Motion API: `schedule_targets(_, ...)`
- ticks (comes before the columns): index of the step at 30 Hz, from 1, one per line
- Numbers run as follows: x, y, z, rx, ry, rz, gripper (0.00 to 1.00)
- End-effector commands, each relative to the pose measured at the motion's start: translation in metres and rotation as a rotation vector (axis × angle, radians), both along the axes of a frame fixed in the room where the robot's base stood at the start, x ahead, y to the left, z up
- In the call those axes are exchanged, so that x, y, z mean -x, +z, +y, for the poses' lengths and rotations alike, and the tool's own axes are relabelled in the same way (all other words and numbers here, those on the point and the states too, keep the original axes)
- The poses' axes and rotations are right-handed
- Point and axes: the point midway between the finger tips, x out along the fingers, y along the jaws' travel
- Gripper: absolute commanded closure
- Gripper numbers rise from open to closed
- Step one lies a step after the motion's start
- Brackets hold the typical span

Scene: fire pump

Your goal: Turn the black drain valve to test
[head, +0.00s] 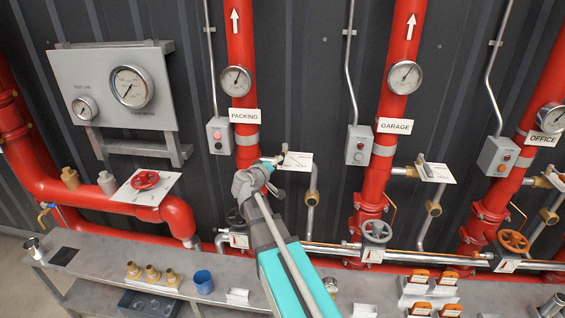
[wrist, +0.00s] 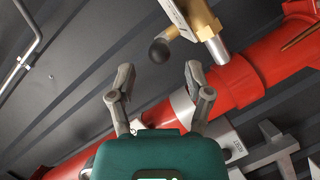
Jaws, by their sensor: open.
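The drain valve by the PACKING riser shows in the wrist view as a brass body (wrist: 204,20) with a black ball knob (wrist: 159,50) on its lever. A white label plate (wrist: 177,12) sits behind it, cut off by the top edge. My gripper (wrist: 160,74) is open and empty, with the knob beyond the gap between its fingertips and apart from them. In the head view my gripper (head: 278,177) is just below the valve's white plate (head: 298,160). The lever there (head: 285,148) is small and its plate lettering is partly hidden.
The red PACKING riser (head: 242,110) stands just left of my gripper. A black handwheel (head: 236,217) is below it. The GARAGE drain valve (head: 425,168) is to the right. A grey bench (head: 120,290) with brass fittings and a blue cup (head: 203,282) runs along the front.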

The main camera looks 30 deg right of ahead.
Motion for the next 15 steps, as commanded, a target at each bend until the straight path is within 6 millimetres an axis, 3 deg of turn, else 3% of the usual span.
schedule_targets(9,-0.028,-0.011,-0.036,-0.002,-0.002,-0.001,0.35)
schedule_targets(15,-0.035,-0.013,-0.046,-0.001,0.000,0.000,0.35)
